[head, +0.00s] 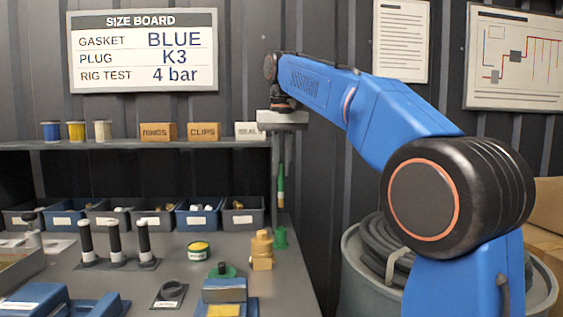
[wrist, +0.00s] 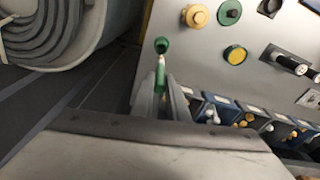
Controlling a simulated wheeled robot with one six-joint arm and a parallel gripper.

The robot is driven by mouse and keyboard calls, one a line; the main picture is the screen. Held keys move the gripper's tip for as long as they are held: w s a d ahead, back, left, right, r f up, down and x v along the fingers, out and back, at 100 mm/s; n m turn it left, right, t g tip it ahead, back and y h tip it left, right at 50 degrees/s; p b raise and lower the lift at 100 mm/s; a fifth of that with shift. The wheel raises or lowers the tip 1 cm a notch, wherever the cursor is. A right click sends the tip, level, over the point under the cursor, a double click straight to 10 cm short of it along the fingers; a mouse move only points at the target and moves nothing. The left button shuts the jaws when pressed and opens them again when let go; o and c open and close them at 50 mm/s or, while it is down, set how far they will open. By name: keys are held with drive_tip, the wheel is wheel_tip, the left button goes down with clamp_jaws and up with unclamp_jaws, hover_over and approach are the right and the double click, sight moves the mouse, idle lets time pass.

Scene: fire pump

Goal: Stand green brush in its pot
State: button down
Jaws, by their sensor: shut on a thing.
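My gripper (head: 281,160) points down above the back right corner of the bench and is shut on the green brush (head: 281,186).
A brass fitting (head: 262,250) stands close left of the pot. Blue and grey bins (head: 243,217) line the bench back, below a shelf (head: 130,145). A grey drum with coiled hose (head: 352,262) stands right of the bench edge.

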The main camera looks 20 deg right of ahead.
sight(281, 192)
drive_tip(key=shift+f, duration=4.75)
drive_tip(key=c, duration=1.7)
unclamp_jaws()
drive_tip(key=shift+o, duration=0.2)
wheel_tip(281, 192, up, 17)
drive_tip(key=s, duration=0.2)
drive_tip(key=shift+s, duration=0.15)
